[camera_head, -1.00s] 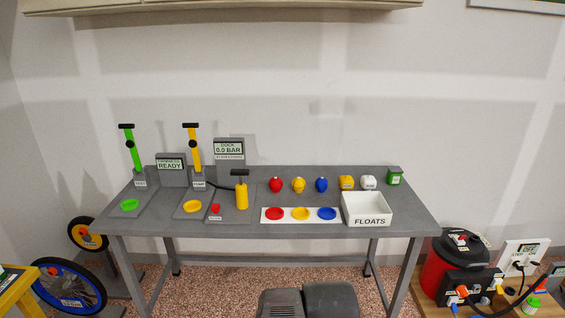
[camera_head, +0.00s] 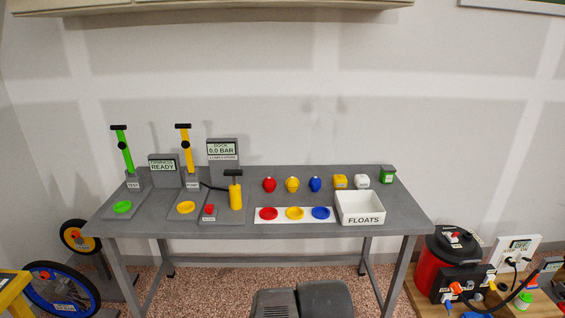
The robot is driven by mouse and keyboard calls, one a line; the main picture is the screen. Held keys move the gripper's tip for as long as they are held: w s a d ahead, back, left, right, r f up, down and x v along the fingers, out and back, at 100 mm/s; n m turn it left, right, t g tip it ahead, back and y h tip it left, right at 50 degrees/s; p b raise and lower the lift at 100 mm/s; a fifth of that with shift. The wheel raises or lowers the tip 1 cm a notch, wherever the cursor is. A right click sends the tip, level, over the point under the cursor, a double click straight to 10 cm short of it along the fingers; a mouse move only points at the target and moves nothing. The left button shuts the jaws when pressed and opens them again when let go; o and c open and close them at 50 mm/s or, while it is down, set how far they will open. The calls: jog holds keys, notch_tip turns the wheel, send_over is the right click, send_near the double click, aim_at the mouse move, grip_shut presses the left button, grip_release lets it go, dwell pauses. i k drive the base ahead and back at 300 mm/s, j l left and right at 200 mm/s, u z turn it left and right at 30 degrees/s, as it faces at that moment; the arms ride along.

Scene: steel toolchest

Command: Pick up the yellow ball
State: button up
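The yellow ball (camera_head: 292,184) sits on the grey table (camera_head: 375,216), between a red ball (camera_head: 269,184) on its left and a blue ball (camera_head: 315,184) on its right. A yellow disc-shaped spot (camera_head: 295,213) lies in front of it on a white strip, between a red and a blue one. My gripper is not in view. A dark grey part at the bottom middle looks like part of my own body.
A white FLOATS box (camera_head: 360,208) stands right of the strip. Pumps (camera_head: 186,155) and a yellow cylinder (camera_head: 236,197) stand on the left half. Wheels (camera_head: 62,289) and a red-black machine (camera_head: 450,256) flank the table.

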aim_at(292, 182)
jog(key=i+l+u, duration=0.2)
jog(key=i, duration=0.25)
jog(key=i+l+u, duration=0.15)
jog(key=i, duration=0.3)
jog(key=i+l+u, duration=0.2)
jog(key=i+l, duration=0.15)
jog(key=i, duration=0.1)
